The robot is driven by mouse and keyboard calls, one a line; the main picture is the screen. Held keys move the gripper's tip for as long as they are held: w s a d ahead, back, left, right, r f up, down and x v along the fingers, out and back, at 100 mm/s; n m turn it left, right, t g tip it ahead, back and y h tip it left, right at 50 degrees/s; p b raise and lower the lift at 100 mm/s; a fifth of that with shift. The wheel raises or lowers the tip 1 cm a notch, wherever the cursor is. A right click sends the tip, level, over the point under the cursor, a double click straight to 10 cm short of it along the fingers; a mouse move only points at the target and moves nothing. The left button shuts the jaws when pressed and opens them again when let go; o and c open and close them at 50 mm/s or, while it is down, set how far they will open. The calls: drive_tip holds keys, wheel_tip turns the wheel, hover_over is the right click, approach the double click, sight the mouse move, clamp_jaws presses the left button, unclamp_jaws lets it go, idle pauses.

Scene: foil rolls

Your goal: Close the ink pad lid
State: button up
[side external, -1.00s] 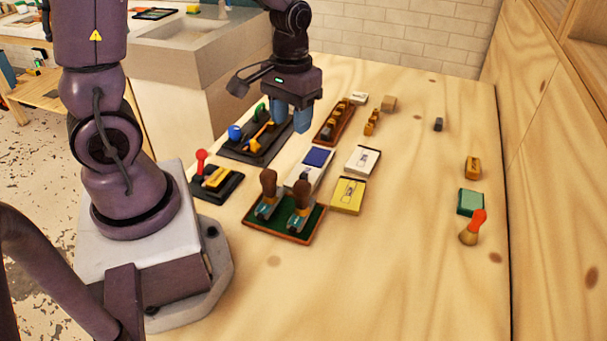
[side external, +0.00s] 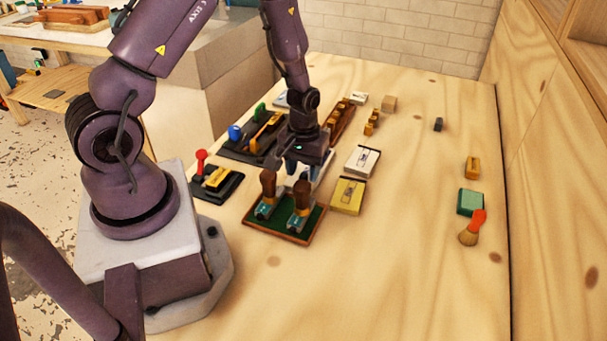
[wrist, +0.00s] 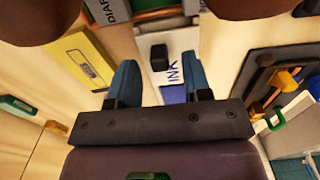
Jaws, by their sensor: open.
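The ink pad stands open in the wrist view, with its blue pad (wrist: 172,95) partly hidden by my gripper. Its white lid (wrist: 180,42), with a black knob (wrist: 158,57) and the letters INK beside it, extends from the pad toward the stamps. My gripper (wrist: 163,80) is open and empty, its two blue fingers apart on either side of the ink pad in that view. In the side view my gripper (side external: 300,166) points down over the ink pad, which is mostly hidden behind it and the stamps. Contact cannot be told.
Two brown-handled stamps (side external: 302,196) stand on a green tray (side external: 285,226) close in front of my gripper. A yellow box (side external: 348,195) and a white box (side external: 362,160) lie to the right. A black tray (side external: 240,150) is at left. The table's front is clear.

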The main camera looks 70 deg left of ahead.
drive_tip(key=shift+f, duration=1)
clamp_jaws()
drive_tip(key=w+a, duration=0.6)
drive_tip(key=w, duration=0.1)
drive_tip(key=shift+a, duration=0.4)
unclamp_jaws()
drive_tip(key=shift+s, duration=0.1)
wheel_tip(320, 180, up, 13)
